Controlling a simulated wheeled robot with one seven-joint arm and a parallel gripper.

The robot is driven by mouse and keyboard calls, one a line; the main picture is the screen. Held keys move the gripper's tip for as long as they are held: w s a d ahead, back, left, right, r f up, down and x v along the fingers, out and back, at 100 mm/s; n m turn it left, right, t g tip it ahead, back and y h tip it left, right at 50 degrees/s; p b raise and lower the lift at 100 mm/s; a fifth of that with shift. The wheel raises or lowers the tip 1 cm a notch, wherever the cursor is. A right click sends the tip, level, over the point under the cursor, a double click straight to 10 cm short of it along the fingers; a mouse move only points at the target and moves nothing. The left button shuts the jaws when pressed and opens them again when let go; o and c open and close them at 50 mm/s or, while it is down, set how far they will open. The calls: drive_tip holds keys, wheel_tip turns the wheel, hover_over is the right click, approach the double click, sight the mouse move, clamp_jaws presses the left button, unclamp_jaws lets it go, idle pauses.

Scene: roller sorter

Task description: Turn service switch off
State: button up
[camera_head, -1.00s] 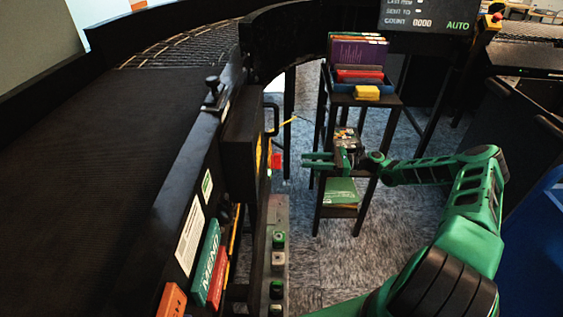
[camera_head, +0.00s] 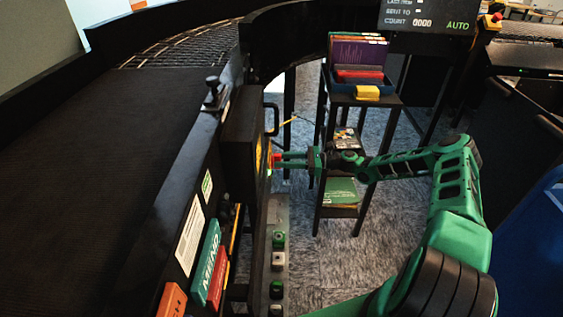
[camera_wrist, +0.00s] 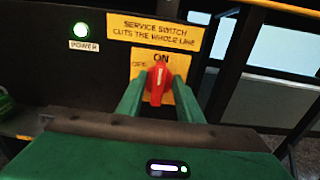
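The service switch is a red knob (camera_wrist: 158,82) on a yellow plate (camera_wrist: 184,95), shown in the wrist view. Its white mark points up at ON, and OFF is printed to the left. My gripper (camera_wrist: 158,98) has its two green fingers apart, one on each side of the knob. I cannot tell whether they touch it. In the head view my gripper (camera_head: 276,160) reaches left to the side of the dark box (camera_head: 242,140). A bit of the red knob (camera_head: 275,159) shows by the fingertips there.
A lit green POWER lamp (camera_wrist: 81,30) is left of the yellow label (camera_wrist: 154,33). A black handle (camera_head: 272,119) sticks out above my gripper. A control strip (camera_head: 278,250) with several buttons lies below. A black shelf cart (camera_head: 365,100) stands behind my arm.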

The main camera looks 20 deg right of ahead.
clamp_jaws()
drive_tip(key=shift+w+n, duration=0.1)
drive_tip(key=shift+n, duration=0.2)
drive_tip(key=shift+s+f+n, duration=0.15)
drive_tip(key=shift+n, duration=2.7)
drive_tip(key=shift+s+f+n, duration=0.15)
drive_tip(key=shift+f+n, duration=0.05)
drive_tip(key=shift+n, duration=2.7)
drive_tip(key=shift+s+f+n, duration=0.15)
drive_tip(key=shift+n, duration=2.7)
